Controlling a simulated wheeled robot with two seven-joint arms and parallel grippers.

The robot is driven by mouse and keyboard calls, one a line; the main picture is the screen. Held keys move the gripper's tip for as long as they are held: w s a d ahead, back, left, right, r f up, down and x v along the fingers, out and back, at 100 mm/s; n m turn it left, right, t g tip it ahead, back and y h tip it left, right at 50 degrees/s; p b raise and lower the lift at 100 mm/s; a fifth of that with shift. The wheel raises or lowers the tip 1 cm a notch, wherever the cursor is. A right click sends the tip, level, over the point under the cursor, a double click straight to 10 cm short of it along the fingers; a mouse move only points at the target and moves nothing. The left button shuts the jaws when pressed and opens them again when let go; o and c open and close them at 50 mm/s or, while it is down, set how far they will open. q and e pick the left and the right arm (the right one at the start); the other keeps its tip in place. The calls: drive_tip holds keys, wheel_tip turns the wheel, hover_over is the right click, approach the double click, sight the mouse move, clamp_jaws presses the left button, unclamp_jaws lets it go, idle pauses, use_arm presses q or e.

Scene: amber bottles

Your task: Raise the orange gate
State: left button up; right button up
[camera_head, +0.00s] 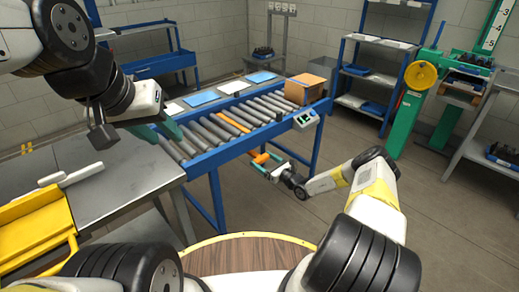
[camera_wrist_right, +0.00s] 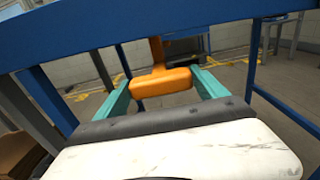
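The orange gate (camera_head: 235,120) shows as a flat orange strip between the rollers of the conveyor. An orange handle (camera_head: 262,157) hangs below the conveyor's front side. In the right wrist view the handle (camera_wrist_right: 160,82) is a thick bar with a stem rising from it. My right gripper (camera_head: 262,164) is at the handle, with its teal fingers on either side of the bar's ends. I cannot tell whether they press on it. My left gripper (camera_head: 160,130) is empty, its teal fingers apart, above the conveyor's left end.
The blue conveyor frame (camera_head: 205,163) passes close above my right gripper, with a blue leg (camera_head: 317,140) to its right. A cardboard box (camera_head: 304,88) stands at the conveyor's far end. A grey table (camera_head: 125,180) and yellow tray (camera_head: 35,232) are at left. Floor right of the conveyor is clear.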

drive_tip(key=c, duration=1.2)
drive_tip(key=shift+w+r, duration=0.1)
drive_tip(key=shift+r, duration=2.3)
drive_tip(key=o, duration=2)
drive_tip(key=shift+d, duration=0.1)
drive_tip(key=shift+s+d, duration=0.25)
drive_tip(key=shift+s, duration=0.2)
drive_tip(key=v, duration=0.6)
drive_tip(key=shift+s+d, duration=0.2)
drive_tip(key=shift+s, duration=0.15)
